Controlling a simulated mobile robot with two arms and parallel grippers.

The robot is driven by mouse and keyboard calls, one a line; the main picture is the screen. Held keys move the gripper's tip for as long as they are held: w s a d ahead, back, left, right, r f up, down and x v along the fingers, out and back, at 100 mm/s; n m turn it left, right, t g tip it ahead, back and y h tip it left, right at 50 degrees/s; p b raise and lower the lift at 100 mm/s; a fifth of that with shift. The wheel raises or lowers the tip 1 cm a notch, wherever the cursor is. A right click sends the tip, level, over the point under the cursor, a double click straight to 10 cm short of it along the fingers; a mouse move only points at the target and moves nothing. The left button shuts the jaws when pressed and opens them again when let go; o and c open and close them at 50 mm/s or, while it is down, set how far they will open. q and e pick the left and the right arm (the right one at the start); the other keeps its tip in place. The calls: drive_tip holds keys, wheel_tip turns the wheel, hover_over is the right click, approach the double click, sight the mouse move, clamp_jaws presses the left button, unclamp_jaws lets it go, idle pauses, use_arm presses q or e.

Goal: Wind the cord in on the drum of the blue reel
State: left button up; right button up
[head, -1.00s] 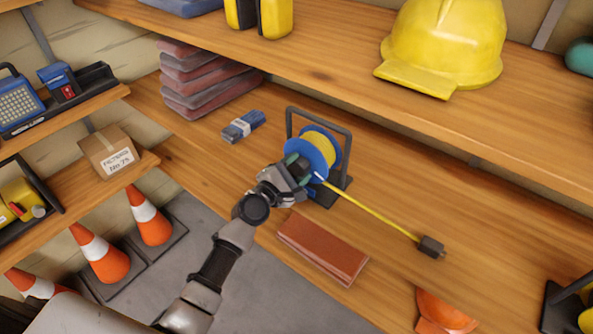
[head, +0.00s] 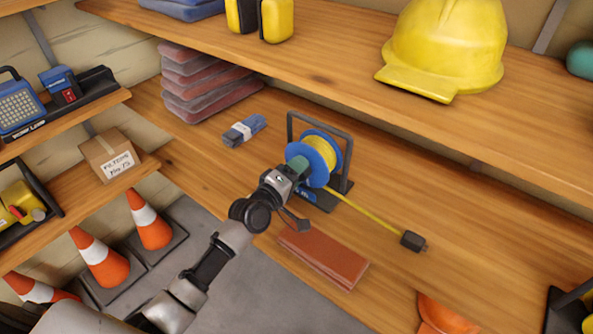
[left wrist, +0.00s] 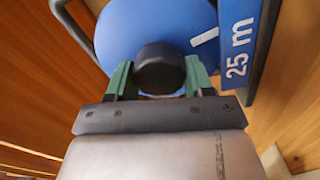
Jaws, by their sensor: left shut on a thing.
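The blue reel (head: 309,150) stands in a dark frame on the wooden shelf, with yellow cord (head: 325,152) on its drum. A stretch of yellow cord (head: 368,214) runs from the drum down right to a dark plug (head: 413,241) lying on the shelf. My left gripper (head: 300,165) is at the near face of the reel. In the left wrist view its green fingers (left wrist: 160,75) are shut on a black round knob (left wrist: 160,66) in front of the blue disc (left wrist: 125,35). A blue plate reads "25 m" (left wrist: 238,45). My right gripper is not in view.
A folded reddish-brown cloth (head: 322,254) lies near the shelf's front edge, below the reel. A tied blue bundle (head: 244,130) and a stack of reddish folded pieces (head: 205,85) lie to the left. An upper shelf (head: 340,60) with a yellow helmet (head: 445,45) overhangs behind.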

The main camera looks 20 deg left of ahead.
use_arm(q)
drive_tip(key=m+p, duration=0.1)
drive_tip(key=m, duration=0.3)
drive_tip(key=shift+r+m, duration=0.1)
drive_tip(key=shift+m, duration=0.2)
drive_tip(key=shift+d+m+p, duration=0.1)
drive_tip(key=shift+m+p, duration=0.35)
drive_tip(key=shift+m, duration=1.15)
drive_tip(key=o, duration=0.9)
drive_tip(key=shift+s, duration=0.15)
drive_tip(key=v, duration=1)
drive_tip(key=shift+s, duration=0.3)
